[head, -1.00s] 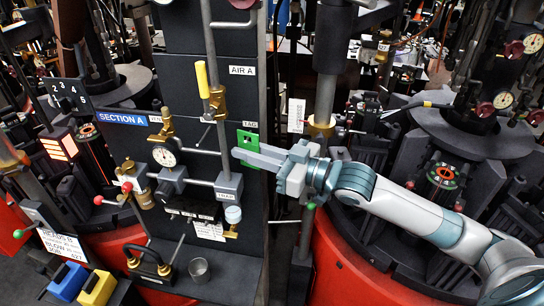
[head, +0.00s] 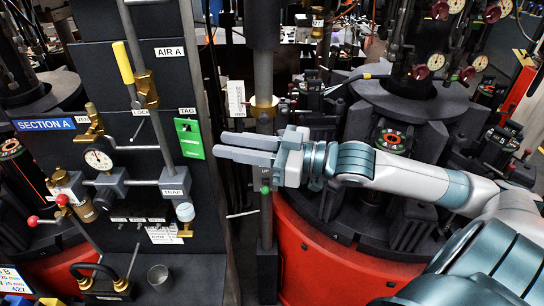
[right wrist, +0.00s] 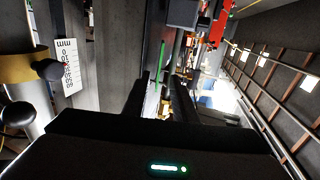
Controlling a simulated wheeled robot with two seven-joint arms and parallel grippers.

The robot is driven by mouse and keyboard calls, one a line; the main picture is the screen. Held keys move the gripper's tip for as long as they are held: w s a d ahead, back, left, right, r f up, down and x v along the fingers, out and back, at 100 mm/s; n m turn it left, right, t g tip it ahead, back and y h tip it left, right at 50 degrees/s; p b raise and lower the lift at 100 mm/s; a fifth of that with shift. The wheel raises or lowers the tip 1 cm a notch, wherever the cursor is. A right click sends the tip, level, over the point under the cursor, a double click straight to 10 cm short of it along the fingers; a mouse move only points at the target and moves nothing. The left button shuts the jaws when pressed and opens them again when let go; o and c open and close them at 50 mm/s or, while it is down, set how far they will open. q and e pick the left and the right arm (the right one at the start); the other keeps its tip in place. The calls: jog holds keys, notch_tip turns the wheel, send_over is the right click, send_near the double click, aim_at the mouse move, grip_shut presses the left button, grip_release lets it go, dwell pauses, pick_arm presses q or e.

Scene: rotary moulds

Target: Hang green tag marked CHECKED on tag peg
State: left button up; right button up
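The green tag (head: 189,138) hangs flat against the dark panel just below the TAG label. The peg itself is hidden or too small to make out. My right gripper (head: 218,145) is just right of the tag, its two pale fingers parallel with a gap between them. It is open, holds nothing and looks clear of the tag. In the right wrist view the tag (right wrist: 161,60) shows as a thin green edge beyond the dark fingers (right wrist: 161,92). The writing on the tag is too small to read. My left gripper is not in view.
The dark panel (head: 213,235) carries a yellow-handled valve (head: 124,63), a gauge (head: 98,159) and a TRAP block (head: 175,182). A vertical post (head: 265,215) stands behind my right gripper. A metal cup (head: 158,275) sits on the ledge below.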

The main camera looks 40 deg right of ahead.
jog(key=v, duration=0.8)
dwell(0.8)
jog(key=shift+s, duration=0.15)
dwell(0.4)
